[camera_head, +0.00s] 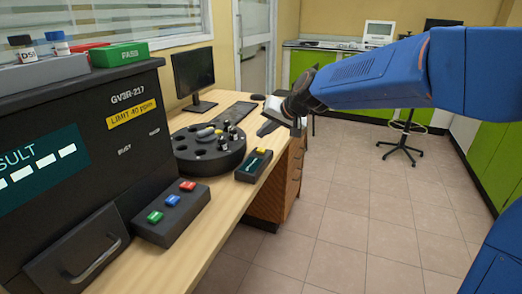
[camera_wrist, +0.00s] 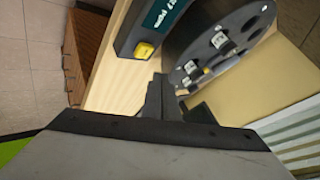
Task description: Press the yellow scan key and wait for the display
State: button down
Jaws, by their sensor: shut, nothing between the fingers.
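The yellow scan key (camera_head: 261,150) is at the far end of a small dark scanner box (camera_head: 246,175) on the wooden bench. In the wrist view the yellow key (camera_wrist: 144,50) is beside the scanner's teal display (camera_wrist: 163,12), which shows small pale text I cannot read for sure. My gripper (camera_head: 266,128) is shut and empty, pointing down just above and beyond the key in the head view. In the wrist view my gripper (camera_wrist: 158,82) has its fingertips a little below the key, seemingly apart from it.
A round dark carousel (camera_head: 208,150) with small vials stands left of the scanner. A box with green, blue and red buttons (camera_head: 171,212) sits nearer. The large analyser (camera_head: 80,120) shows "RESULT" with dashes. A monitor (camera_head: 193,73) and keyboard stand behind.

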jog(key=shift+r, duration=1.15)
jog(key=s+d+f+h, duration=0.2)
jog(key=s+d+h, duration=0.1)
jog(key=s+d, duration=1.5)
jog(key=s+d+f+h, duration=0.1)
jog(key=s+d+f, duration=0.2)
jog(key=s, duration=0.4)
jog(key=s+d+f+g+h, duration=0.1)
jog(key=s+d+f, duration=0.3)
jog(key=s+d, duration=0.2)
jog(key=s+d+f+h, duration=0.1)
jog(key=s+d+f, duration=0.2)
jog(key=s, duration=0.4)
jog(key=shift+s+d+f+g+h, duration=0.15)
jog(key=shift+s+d+g+h, duration=0.2)
jog(key=shift+d, duration=0.45)
jog(key=shift+a, duration=0.1)
